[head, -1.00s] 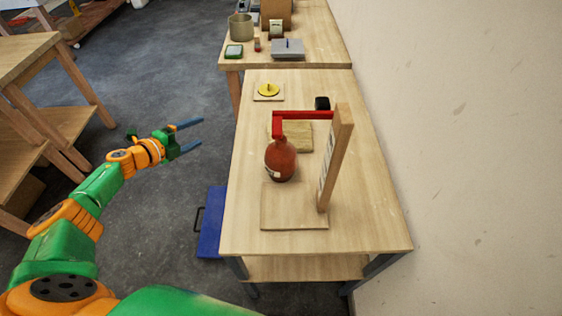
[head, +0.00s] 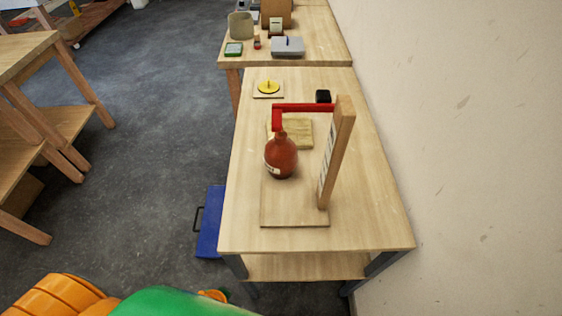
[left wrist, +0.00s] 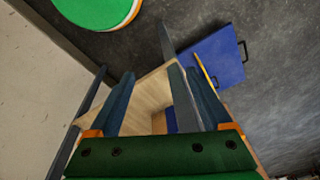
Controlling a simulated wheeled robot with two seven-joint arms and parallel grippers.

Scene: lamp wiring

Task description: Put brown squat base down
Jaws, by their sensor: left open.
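The brown squat base (head: 281,157) is a round, red-brown, jug-like body with a narrow neck and a small pale label. In the head view it is upright on the worktable, at the back edge of the stand's flat board (head: 293,208). Its neck top is just under the end of the stand's red arm (head: 303,107); I cannot tell whether they touch. My left gripper (left wrist: 155,80) shows in the left wrist view, open with nothing held between its fingers, low near the table's legs. Its fingers are out of the head view. My right gripper is not in view.
The stand's wooden post (head: 337,152) rises at the right. Behind are a square wooden block (head: 297,134), a black item (head: 323,97) and a yellow disc (head: 268,87) on a plate. A blue case (head: 211,225) lies on the floor beside the table. The left front tabletop is clear.

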